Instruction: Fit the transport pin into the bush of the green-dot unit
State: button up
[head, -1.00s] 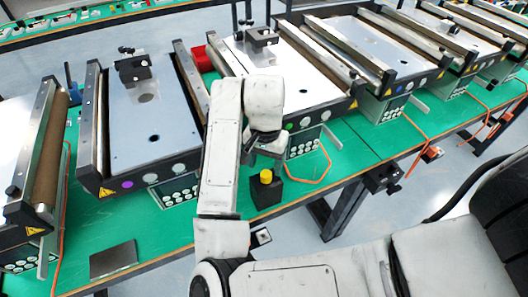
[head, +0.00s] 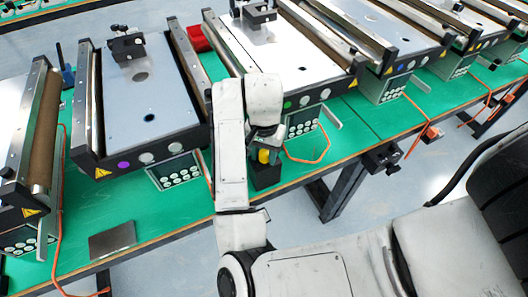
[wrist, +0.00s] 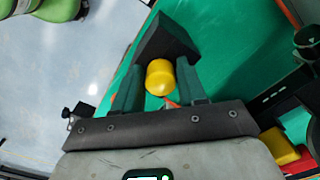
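The transport pin shows as a yellow knob (head: 264,156) standing in a black block (head: 266,176) near the front edge of the green bench. My gripper (wrist: 158,84) is open, with one dark finger on each side of the yellow knob (wrist: 160,76) in the wrist view; a small gap shows beside the knob. In the head view my gripper is at the knob, partly hidden by my arm. The green-dot unit (head: 299,67) stands behind, its green dot (head: 288,105) on the front face.
The purple-dot unit (head: 164,90) stands to the left and a blue-dot unit (head: 375,38) to the right. A red bin (head: 192,38) sits between units. An orange cable (head: 322,148) lies close to the block. A dark flat plate (head: 112,240) lies at the front left.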

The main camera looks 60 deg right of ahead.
grip_shut()
jog(key=shift+r+p, duration=3.2)
jog(key=shift+r, duration=3.1)
